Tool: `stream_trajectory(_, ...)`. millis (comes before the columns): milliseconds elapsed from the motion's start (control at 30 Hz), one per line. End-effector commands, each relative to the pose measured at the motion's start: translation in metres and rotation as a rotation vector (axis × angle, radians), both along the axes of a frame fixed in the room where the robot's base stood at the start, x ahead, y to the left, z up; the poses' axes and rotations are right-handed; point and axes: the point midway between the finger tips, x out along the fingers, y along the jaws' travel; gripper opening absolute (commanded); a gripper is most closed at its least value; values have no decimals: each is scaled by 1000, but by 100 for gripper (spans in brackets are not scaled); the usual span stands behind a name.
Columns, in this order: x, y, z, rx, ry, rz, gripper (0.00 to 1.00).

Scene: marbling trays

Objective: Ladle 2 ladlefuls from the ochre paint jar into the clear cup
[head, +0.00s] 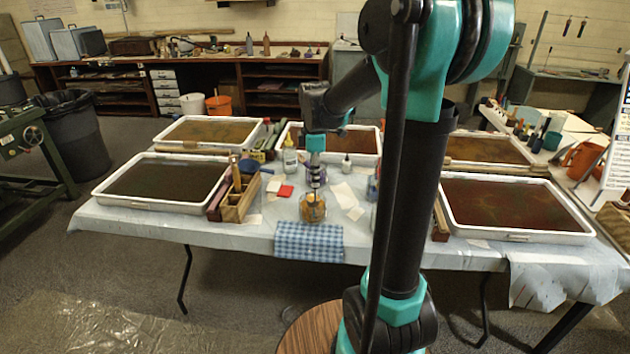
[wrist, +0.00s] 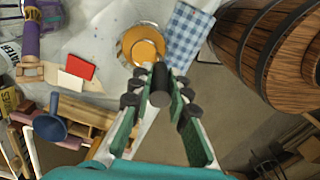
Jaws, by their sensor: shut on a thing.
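The ochre paint jar (head: 312,213) stands near the front edge of the covered table, behind a blue checked cloth. It also shows in the wrist view (wrist: 146,48), with ochre paint inside a clear rim. My gripper (head: 316,160) is above the jar, pointing down. In the wrist view its fingers (wrist: 160,92) are shut on a dark upright handle (wrist: 160,85), seen end-on, apparently the ladle's. The handle's lower end runs down toward the jar; I cannot tell whether the bowl is in the paint. I cannot pick out the clear cup with certainty.
The blue checked cloth (head: 309,241) hangs over the front edge. Marbling trays (head: 115,203) stand on both sides. A wooden barrel (wrist: 255,40) is beyond the table edge.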

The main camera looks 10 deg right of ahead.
Motion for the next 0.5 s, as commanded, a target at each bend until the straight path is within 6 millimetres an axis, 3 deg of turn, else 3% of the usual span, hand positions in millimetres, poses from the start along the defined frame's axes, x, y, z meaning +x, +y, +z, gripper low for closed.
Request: stream_trajectory(500, 0, 0, 25, 0, 0, 0, 0)
